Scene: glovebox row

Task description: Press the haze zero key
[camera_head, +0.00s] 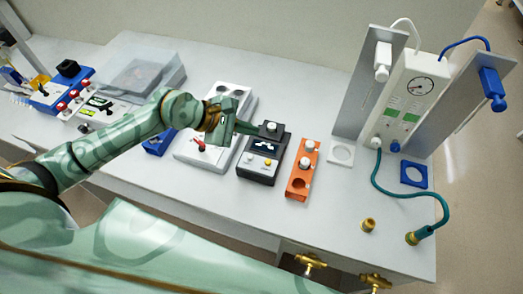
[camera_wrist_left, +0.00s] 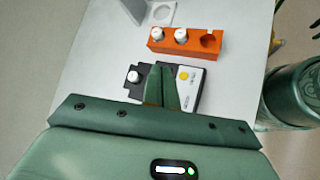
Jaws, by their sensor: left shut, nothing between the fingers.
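A small dark meter (camera_head: 262,160) stands on the bench, with a display, a knob on top and a pale front panel. A yellow key (camera_head: 267,162) and a paler key beside it sit on that panel; their labels are too small to read. In the left wrist view, the meter's pale panel (camera_wrist_left: 188,97) and yellow key (camera_wrist_left: 183,76) show to the right of the fingers. My left gripper (camera_head: 257,129) is shut and empty, its tips over the back part of the meter. Contact cannot be told. The fingers hide part of the meter in the wrist view. My right gripper is not in view.
An orange block (camera_head: 302,170) with white-capped vials and an open hole stands just right of the meter. A white tray device (camera_head: 205,150) stands on the left. A gauge column (camera_head: 408,100) with grey side plates and a teal hose (camera_head: 377,180) is at the right.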

